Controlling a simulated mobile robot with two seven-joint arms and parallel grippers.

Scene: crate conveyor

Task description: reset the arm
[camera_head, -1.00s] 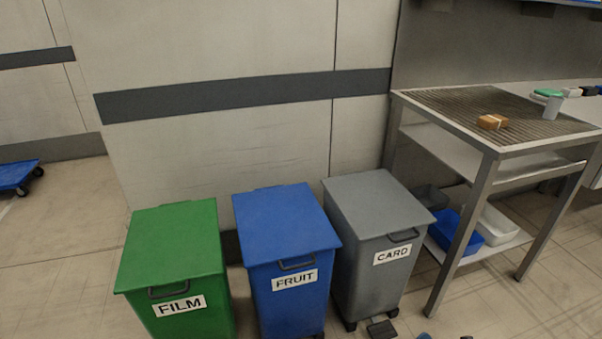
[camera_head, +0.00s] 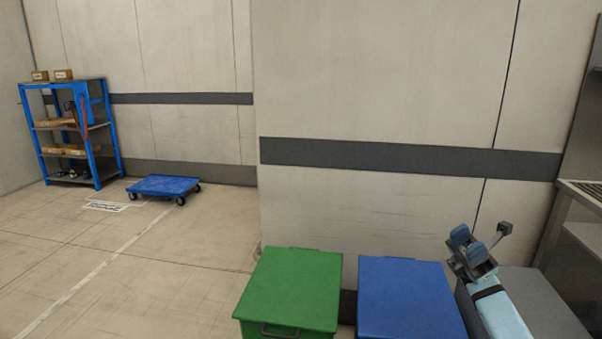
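My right gripper (camera_head: 468,243) is at the lower right, on a light blue arm that comes up from the bottom edge. Its two blue-grey fingers stand apart with nothing between them. It shows in front of the grey bin (camera_head: 545,300) and hides part of that bin's lid. My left gripper is not in view.
A green bin (camera_head: 292,290) and a blue bin (camera_head: 408,295) stand left of the grey bin, lids shut. A metal table (camera_head: 582,200) is cut off at the right edge. A blue dolly (camera_head: 163,186) and blue shelf rack (camera_head: 75,130) stand far left; floor before them is clear.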

